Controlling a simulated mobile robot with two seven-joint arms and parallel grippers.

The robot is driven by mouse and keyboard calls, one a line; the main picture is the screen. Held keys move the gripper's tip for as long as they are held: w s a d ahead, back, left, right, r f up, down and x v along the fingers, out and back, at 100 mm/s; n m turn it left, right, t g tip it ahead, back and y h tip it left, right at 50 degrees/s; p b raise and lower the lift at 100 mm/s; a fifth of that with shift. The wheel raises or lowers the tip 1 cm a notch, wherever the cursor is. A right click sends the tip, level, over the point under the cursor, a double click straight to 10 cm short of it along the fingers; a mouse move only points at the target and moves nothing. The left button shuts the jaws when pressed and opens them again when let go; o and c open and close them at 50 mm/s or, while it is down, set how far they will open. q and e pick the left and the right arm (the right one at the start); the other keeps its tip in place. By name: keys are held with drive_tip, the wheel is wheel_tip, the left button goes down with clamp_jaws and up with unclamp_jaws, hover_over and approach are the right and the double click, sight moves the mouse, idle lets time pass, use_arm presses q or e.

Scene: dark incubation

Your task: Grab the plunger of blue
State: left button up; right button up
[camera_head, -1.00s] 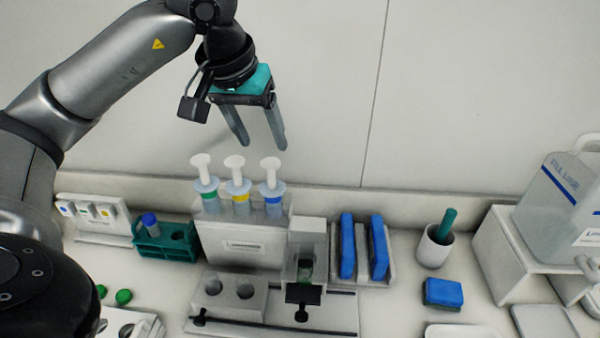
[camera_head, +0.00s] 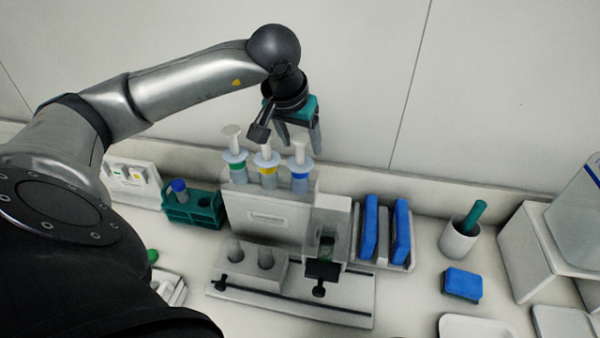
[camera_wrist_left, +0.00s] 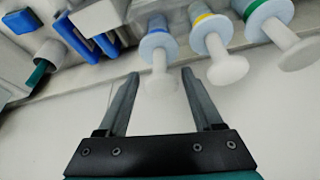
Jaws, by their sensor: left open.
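Three syringes with white plungers stand in a row in a white holder (camera_head: 262,217), ringed green, yellow and blue. The blue syringe (camera_head: 300,183) is the rightmost in the head view, its white plunger (camera_head: 299,152) pointing up. My left gripper (camera_head: 300,146) is open just above and behind it. In the left wrist view the open fingers (camera_wrist_left: 160,78) stand on either side of the blue syringe's plunger head (camera_wrist_left: 160,84), apart from it; I cannot tell whether it lies fully between them in depth. My right gripper is out of view.
The yellow syringe's plunger (camera_wrist_left: 227,70) stands close beside one finger. A green rack (camera_head: 193,209) with a blue-capped tube is on the left. Blue upright pieces (camera_head: 370,228) and a white cup (camera_head: 459,240) are on the right. The wall is behind.

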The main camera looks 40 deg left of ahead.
sight(300, 178)
use_arm(q)
drive_tip(key=shift+x, duration=1.55)
drive_tip(key=shift+w+a+r, duration=0.1)
drive_tip(key=shift+c, duration=0.3)
clamp_jaws()
